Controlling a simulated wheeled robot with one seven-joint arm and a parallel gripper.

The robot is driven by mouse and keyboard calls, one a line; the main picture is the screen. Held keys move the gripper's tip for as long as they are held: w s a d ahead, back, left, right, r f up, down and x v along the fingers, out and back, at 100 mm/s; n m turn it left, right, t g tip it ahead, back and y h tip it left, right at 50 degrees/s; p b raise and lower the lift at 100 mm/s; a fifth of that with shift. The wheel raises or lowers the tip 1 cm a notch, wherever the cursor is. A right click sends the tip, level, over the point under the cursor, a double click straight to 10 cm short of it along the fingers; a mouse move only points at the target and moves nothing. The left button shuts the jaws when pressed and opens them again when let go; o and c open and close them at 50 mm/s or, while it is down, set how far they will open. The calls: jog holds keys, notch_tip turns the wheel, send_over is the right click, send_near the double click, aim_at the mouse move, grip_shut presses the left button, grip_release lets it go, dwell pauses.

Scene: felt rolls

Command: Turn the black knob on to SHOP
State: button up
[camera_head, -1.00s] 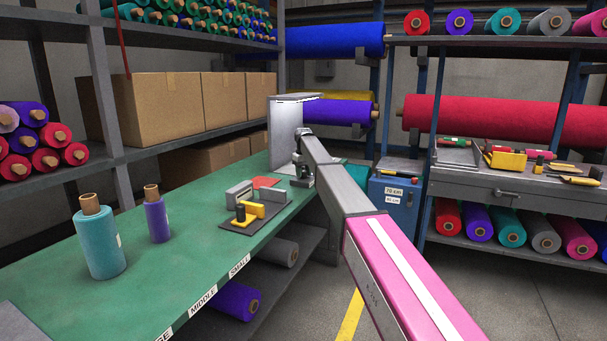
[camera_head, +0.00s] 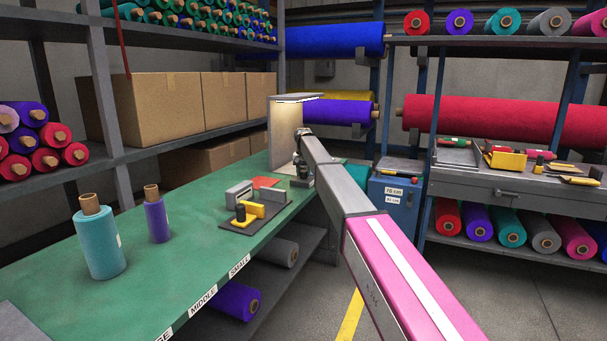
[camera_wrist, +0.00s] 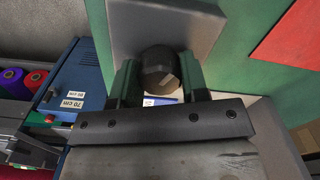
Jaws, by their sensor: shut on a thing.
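The black knob (camera_wrist: 160,68) shows in the wrist view as a dark round shape in front of a grey panel (camera_wrist: 205,22). My gripper (camera_wrist: 158,76) is shut on it, with one finger on each side. A small white and blue label (camera_wrist: 158,101) shows just below the knob, too small to read. In the head view the grey lamp booth (camera_head: 284,128) stands at the far end of the green bench, and its inside glows warm yellow. My gripper (camera_head: 301,172) is low at its right side. The knob and its setting are hidden there.
On the green bench (camera_head: 125,270) stand a teal roll (camera_head: 99,243), a purple roll (camera_head: 157,219) and a dark tray with a yellow-handled tool (camera_head: 249,210). A blue cabinet (camera_head: 393,205) is right of my arm.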

aim_at(303, 171)
dwell(0.3)
jog(key=o, duration=0.9)
jog(key=shift+o, duration=0.2)
jog(key=shift+r, duration=0.15)
notch_tip(303, 171, up, 11)
jog(key=shift+f, duration=0.2)
